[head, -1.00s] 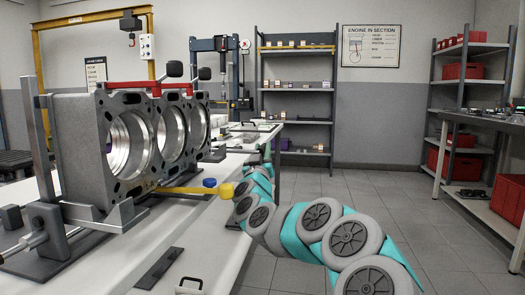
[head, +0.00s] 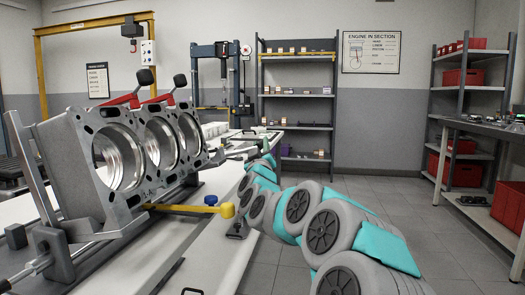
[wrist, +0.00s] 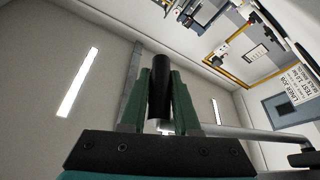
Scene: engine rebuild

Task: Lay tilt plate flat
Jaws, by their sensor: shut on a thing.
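The tilt plate (head: 30,163) is a grey frame at the left of the head view. It leans to the left at a steep slope. The grey engine block (head: 70,165) rests on it, tilted with it, its round bores facing right and somewhat up. Red clamps (head: 124,99) with black knobs hold the block's upper edge. In the wrist view, my gripper (wrist: 160,85) is shut on a black cylindrical grip (wrist: 159,88) between its green fingers. A grey bar (wrist: 255,131) runs right from behind the fingers. In the head view my fingers are too small and hidden to make out.
A yellow bar with a round end (head: 227,210) and a blue cap (head: 211,200) are at the white bench (head: 205,250). Shelves (head: 297,105) stand at the back, and another bench (head: 485,128) at right. Grey floor is clear between.

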